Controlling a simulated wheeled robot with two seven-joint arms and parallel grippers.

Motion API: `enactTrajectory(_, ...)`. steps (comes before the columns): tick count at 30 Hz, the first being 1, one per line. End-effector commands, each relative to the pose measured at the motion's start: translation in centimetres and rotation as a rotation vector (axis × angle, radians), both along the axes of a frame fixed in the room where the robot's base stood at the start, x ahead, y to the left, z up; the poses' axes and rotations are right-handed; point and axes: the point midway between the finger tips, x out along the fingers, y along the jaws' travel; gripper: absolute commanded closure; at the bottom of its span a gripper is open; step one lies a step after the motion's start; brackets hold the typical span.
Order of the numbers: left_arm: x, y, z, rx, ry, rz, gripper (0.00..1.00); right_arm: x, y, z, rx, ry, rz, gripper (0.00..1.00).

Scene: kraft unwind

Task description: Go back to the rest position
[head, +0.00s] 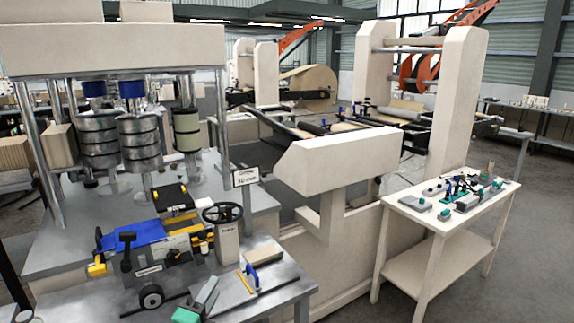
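A dark, thin part (12,275) at the lower left edge may belong to my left arm. I cannot make out its fingertips or whether that gripper is open or shut. I see no sign of my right gripper. No held object can be made out.
A grey metal bench (265,290) in front carries a blue-and-black device (135,235), a handwheel (222,213) and a grey-and-teal tool (197,303). A cream machine (340,160) stands behind. A white side table (440,225) with several tools is at right. Grey floor (520,270) is clear beyond it.

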Motion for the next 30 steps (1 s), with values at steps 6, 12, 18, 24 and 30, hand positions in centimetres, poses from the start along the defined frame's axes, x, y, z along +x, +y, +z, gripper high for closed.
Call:
enactTrajectory(6,-6.1,3.6,-8.9,-0.48,0.456,0.236,0.68,0.0,0.0,0.0,0.0,-0.001,0.0,0.64)
enactTrajectory(12,-14.9,5.7,-16.4,-0.861,0.839,0.514,0.68,0.0,0.1,0.0,0.0,-0.001,0.0,0.64)
enactTrajectory(18,-22.9,6.3,-20.3,-1.095,1.093,0.758,0.68,0.0,0.1,0.0,0.0,-0.001,0.0,0.64)
enactTrajectory(24,-29.3,6.3,-22.1,-1.235,1.261,0.957,0.68,0.1,0.0,0.0,0.0,-0.001,0.0,0.64)
enactTrajectory(30,-31.9,6.1,-24.6,-1.29,1.343,1.072,0.68,0.1,0.0,0.0,0.0,-0.002,0.0,0.64)
